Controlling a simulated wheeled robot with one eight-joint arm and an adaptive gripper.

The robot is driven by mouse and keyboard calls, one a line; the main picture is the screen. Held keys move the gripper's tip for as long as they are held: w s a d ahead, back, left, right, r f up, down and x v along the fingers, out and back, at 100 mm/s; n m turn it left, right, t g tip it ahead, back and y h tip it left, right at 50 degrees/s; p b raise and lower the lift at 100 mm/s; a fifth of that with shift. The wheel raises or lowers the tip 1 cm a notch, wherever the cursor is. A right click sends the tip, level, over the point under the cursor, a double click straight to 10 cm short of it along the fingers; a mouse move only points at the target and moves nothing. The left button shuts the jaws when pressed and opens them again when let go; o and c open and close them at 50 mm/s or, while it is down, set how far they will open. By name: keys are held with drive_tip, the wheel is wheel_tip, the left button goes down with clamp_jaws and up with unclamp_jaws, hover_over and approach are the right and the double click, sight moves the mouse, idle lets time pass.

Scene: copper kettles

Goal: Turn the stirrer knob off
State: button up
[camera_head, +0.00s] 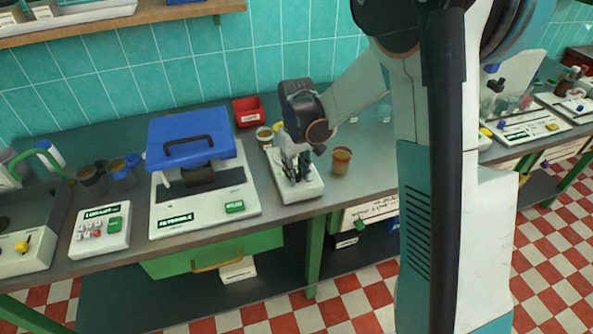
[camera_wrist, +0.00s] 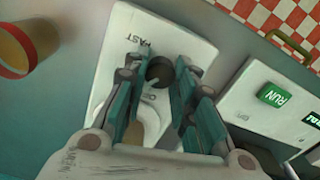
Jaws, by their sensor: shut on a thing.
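The stirrer (camera_head: 311,190) is a white box on the bench, and its top fills the middle of the wrist view (camera_wrist: 195,42). Its knob (camera_wrist: 159,71) is dark and round, with the word FAST printed near it. A second small marking beside the knob is only partly readable. My gripper (camera_head: 295,177) reaches down onto the stirrer's front part. In the wrist view its two fingers (camera_wrist: 158,76) are shut on the knob, one on each side. In the head view the gripper hides the knob. A pale round plate shows partly behind the fingers.
A red and yellow cup (camera_head: 341,161) stands just right of the stirrer. A white device with a blue lid (camera_head: 190,139) and a green RUN button (camera_wrist: 272,95) stands close on the left. A red bin (camera_head: 248,112) is behind. The bench front edge is near.

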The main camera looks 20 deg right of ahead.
sight(297, 174)
drive_tip(key=n, duration=0.6)
drive_tip(key=shift+n, duration=0.4)
idle(0.4)
drive_tip(key=o, duration=1.1)
wheel_tip(297, 174, up, 12)
